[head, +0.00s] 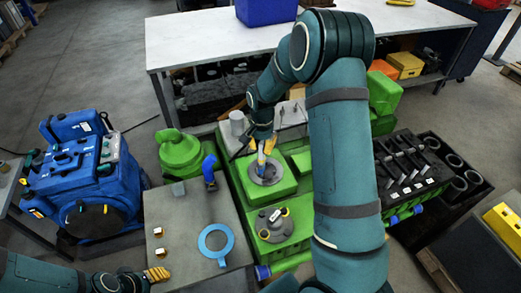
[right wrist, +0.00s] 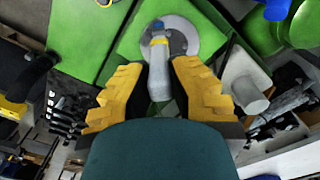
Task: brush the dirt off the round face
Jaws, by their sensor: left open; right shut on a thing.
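The round face (head: 267,171) is a grey disc set in the top of a green engine block (head: 258,190). It also shows in the right wrist view (right wrist: 186,38), where a brush partly covers it. My right gripper (head: 264,147) is over the disc, shut on the brush (right wrist: 158,82), which has a grey handle, a yellow band and a blue part. The brush points toward the disc; whether it touches is unclear. Dirt cannot be made out clearly at this size. My left gripper (head: 157,275) is open and empty at the lower left, by the grey table's front edge.
The grey table (head: 180,250) holds a blue ring (head: 216,240), a blue fitting (head: 209,170) and small blocks. A blue machine (head: 82,175) stands left. A white workbench (head: 190,42) is behind. Black parts (head: 408,160) lie right of the engine.

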